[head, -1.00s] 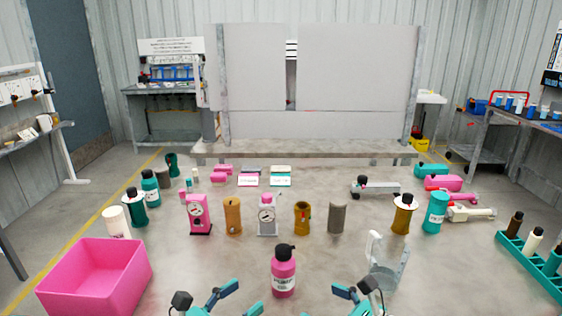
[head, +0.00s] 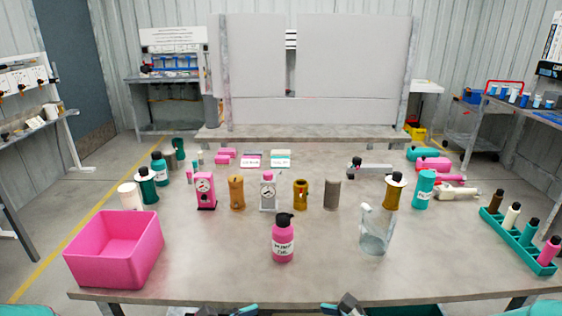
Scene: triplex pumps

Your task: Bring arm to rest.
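My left gripper (head: 244,311) shows only as a sliver at the bottom edge, below and left of the pink bottle (head: 283,240). My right gripper (head: 330,309) also shows only in part at the bottom edge, below and right of that bottle. Both are at the near edge of the table (head: 200,275), apart from the objects on it. Most of each gripper is cut off by the frame, so whether the fingers are open or shut cannot be made out. I see nothing held in the visible parts.
A pink bin (head: 113,262) stands at the table's left front. A clear jug (head: 376,232) stands right of the pink bottle. A teal rack (head: 515,243) with several bottles is at the right. Gauges and cylinders line the middle. The front strip is mostly clear.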

